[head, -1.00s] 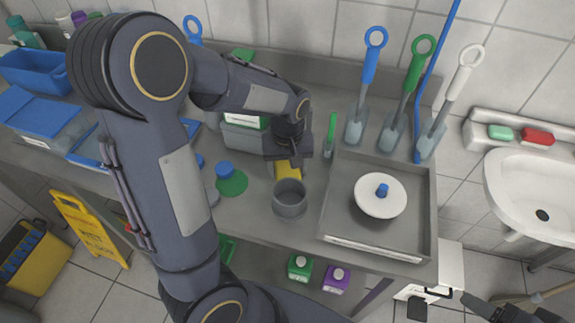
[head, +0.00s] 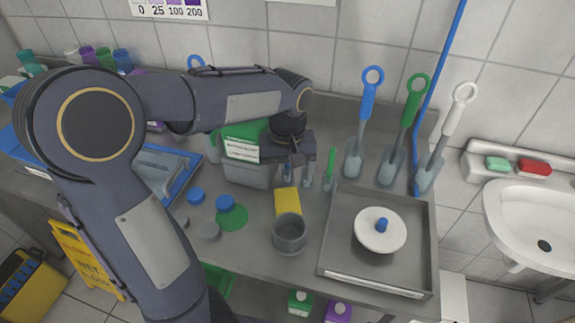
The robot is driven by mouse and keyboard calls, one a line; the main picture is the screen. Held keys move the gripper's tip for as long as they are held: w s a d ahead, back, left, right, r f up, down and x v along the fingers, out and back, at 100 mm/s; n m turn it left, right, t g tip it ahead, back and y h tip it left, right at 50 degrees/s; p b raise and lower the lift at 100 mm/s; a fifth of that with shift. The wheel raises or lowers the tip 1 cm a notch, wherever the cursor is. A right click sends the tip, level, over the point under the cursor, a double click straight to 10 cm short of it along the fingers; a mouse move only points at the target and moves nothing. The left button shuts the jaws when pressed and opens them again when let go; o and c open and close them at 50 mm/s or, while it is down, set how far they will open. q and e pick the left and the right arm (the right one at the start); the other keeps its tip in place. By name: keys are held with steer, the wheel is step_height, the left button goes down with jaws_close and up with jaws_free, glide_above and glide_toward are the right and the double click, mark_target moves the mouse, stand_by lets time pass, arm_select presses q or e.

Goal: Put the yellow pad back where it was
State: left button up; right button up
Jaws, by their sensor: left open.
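The yellow pad (head: 287,201) lies on the grey bench, behind a grey cup (head: 290,234) whose rim hides its near end. My left gripper (head: 297,172) is open and empty, just behind the pad and apart from it in the picture. Its fingers point down beside the grey box with a green lid (head: 247,150). My right gripper is out of view.
A grey tray (head: 428,250) with a white-lidded, blue-knobbed dish stands to the right. Several long-handled tools, including a green-handled one (head: 330,165), stand behind. A green disc with a blue cap (head: 232,215) lies left of the pad. A sink (head: 520,210) is far right.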

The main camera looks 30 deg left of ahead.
arm_select(q)
steer(key=s+d+m+t+h, duration=0.2)
steer(key=s+t, duration=0.1)
steer(key=s, duration=0.5)
steer(key=s+d+r+m+t+h, duration=0.1)
steer(key=s+d+m+t, duration=0.1)
steer(key=s, duration=0.6)
steer(key=shift+s+m+t+h, duration=0.4)
steer(key=shift+m, duration=0.4)
